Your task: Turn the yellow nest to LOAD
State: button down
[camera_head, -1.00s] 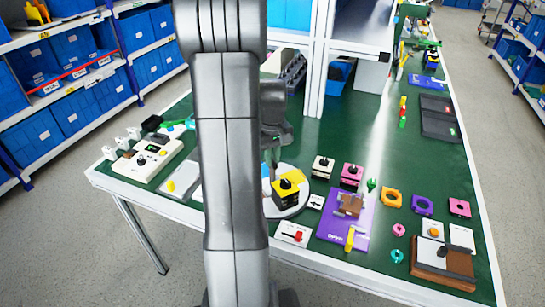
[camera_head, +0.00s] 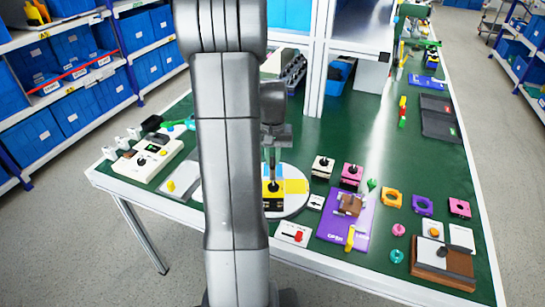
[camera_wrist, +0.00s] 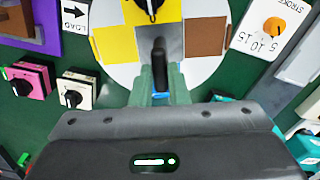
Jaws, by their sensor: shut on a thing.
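The round white turntable (camera_head: 300,206) bears coloured nests. The flat yellow nest (camera_head: 296,186) is on its right side; it also shows in the wrist view (camera_wrist: 112,42), close to the LOAD card (camera_wrist: 75,18). That card also shows in the head view (camera_head: 316,202). A yellow block with a black knob (camera_head: 272,203) stands at the turntable's near edge. My gripper (camera_wrist: 159,80) is over the turntable, its green fingers shut on a black upright handle (camera_wrist: 159,55). A grey nest and a brown nest (camera_wrist: 207,36) also show. My arm hides the turntable's left part.
White and pink knobbed blocks (camera_head: 352,174) stand right of the turntable, with a purple fixture (camera_head: 340,232) near them. A card with a red lever (camera_head: 292,234) lies in front. A dial card marked STROKE (camera_wrist: 270,30) is close to the turntable.

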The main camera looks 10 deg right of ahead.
jog(key=shift+r+m, duration=0.1)
jog(key=shift+m, duration=1.7)
jog(key=shift+w+m, duration=0.1)
jog(key=shift+m, duration=0.3)
jog(key=c, duration=1.4)
grip_release()
notch_tip(320, 180, up, 14)
notch_tip(320, 180, down, 14)
jog(key=shift+f, duration=0.15)
